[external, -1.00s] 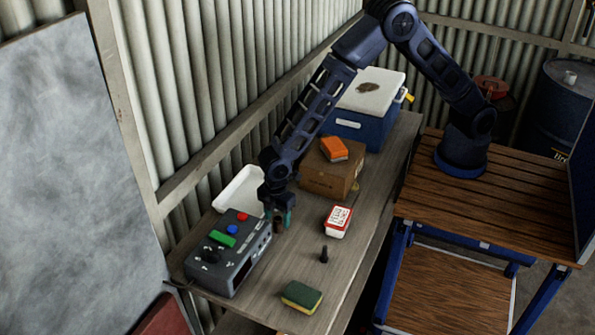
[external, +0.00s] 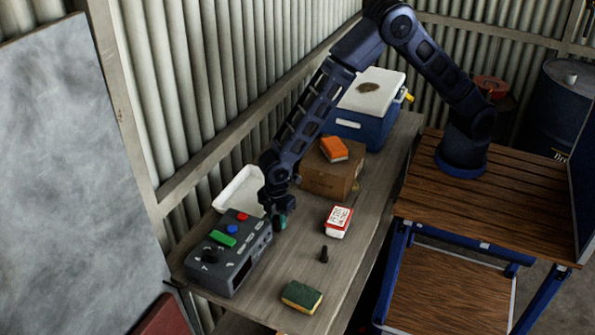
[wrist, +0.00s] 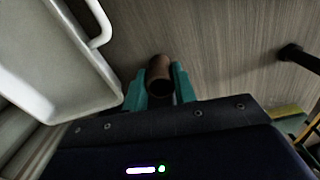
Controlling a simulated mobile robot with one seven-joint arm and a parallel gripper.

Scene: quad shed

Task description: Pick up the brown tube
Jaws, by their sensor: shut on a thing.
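The brown tube (wrist: 158,78) shows in the wrist view between the two teal fingers of my gripper (wrist: 160,86), its round open end facing the camera. The fingers are shut on it, one on each side. In the external view my gripper (external: 279,222) is low over the bench beside the grey control box, and its fingers hide most of the tube. I cannot tell whether the tube touches the bench.
The grey control box (external: 232,262) with coloured buttons stands close on the left. A white tray (external: 237,195) lies behind it. A red-and-white box (external: 338,222), a small black object (external: 324,254) and a green-yellow sponge (external: 301,297) sit to the right. A cardboard box (external: 328,180) stands behind.

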